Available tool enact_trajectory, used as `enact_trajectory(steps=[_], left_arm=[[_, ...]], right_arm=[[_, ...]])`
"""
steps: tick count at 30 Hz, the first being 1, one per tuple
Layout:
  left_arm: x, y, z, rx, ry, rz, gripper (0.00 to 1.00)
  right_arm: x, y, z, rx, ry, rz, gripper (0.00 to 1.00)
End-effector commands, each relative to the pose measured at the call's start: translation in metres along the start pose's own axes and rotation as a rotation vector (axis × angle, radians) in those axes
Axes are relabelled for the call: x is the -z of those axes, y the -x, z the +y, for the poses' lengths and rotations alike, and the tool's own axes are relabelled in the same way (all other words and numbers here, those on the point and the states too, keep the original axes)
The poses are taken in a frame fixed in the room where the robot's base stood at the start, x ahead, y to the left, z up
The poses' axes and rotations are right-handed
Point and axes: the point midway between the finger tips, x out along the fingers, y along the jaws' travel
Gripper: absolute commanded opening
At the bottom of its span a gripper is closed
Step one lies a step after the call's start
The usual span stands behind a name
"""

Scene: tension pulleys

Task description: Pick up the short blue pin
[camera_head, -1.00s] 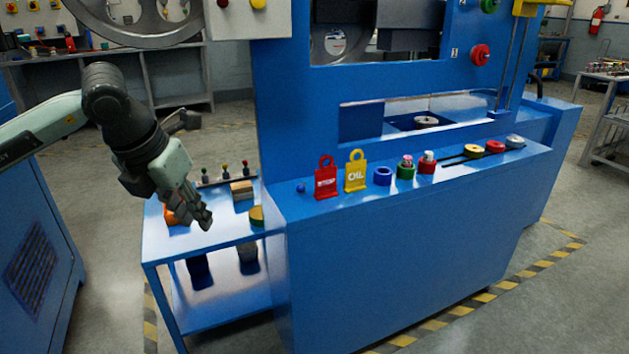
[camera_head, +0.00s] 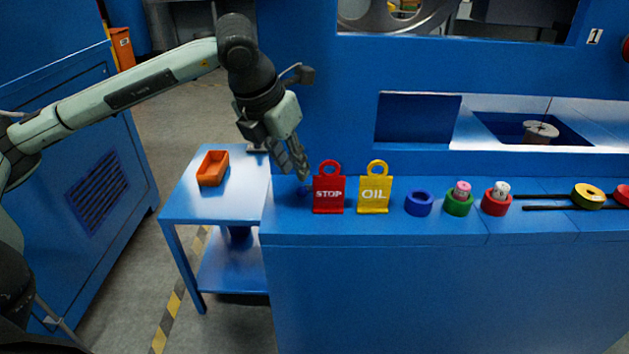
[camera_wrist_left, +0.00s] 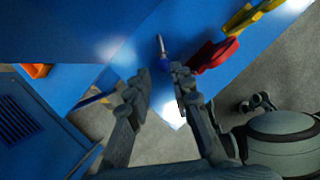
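The short blue pin (camera_head: 305,189) is on the blue machine ledge, left of the red STOP tag, and is partly hidden by my left gripper in the head view. In the left wrist view the pin (camera_wrist_left: 161,45) shows as a small thin piece with a pale shaft, beyond the fingertips. My left gripper (camera_head: 294,160) points down, close above and beside the pin. In the wrist view its two fingers (camera_wrist_left: 158,82) are spread with nothing between them. My right gripper is not in view.
The red STOP tag (camera_head: 328,190) stands close right of the pin, then the yellow OIL tag (camera_head: 374,190). A blue ring (camera_head: 419,203), a green ring (camera_head: 459,206) and a red ring (camera_head: 496,204) follow. An orange bin (camera_head: 213,168) sits on the lower blue side table (camera_head: 200,207).

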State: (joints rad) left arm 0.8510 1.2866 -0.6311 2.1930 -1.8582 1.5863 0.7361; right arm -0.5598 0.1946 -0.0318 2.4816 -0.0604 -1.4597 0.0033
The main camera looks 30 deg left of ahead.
Motion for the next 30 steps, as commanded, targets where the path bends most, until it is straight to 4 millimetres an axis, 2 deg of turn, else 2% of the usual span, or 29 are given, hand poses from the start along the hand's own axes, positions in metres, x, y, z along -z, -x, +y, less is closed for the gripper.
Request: enact_trajectory(steps=[6, 12, 20, 25, 30], left_arm=[[0.002, -0.030, -0.002, 0.001, 0.000, 0.004, 0.22], [0.002, -0.054, -0.002, 0.001, 0.000, 0.001, 0.22], [0.001, -0.056, -0.002, 0.001, -0.001, -0.001, 0.22], [0.001, -0.056, -0.002, 0.001, -0.001, 0.000, 0.01], [0.001, -0.056, -0.002, 0.001, 0.000, 0.000, 0.00]], right_arm=[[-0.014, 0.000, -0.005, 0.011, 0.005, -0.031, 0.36], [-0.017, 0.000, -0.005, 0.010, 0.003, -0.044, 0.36], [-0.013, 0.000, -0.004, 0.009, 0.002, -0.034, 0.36], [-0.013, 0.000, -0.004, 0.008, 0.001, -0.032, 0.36], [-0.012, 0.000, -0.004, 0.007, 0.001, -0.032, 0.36]])
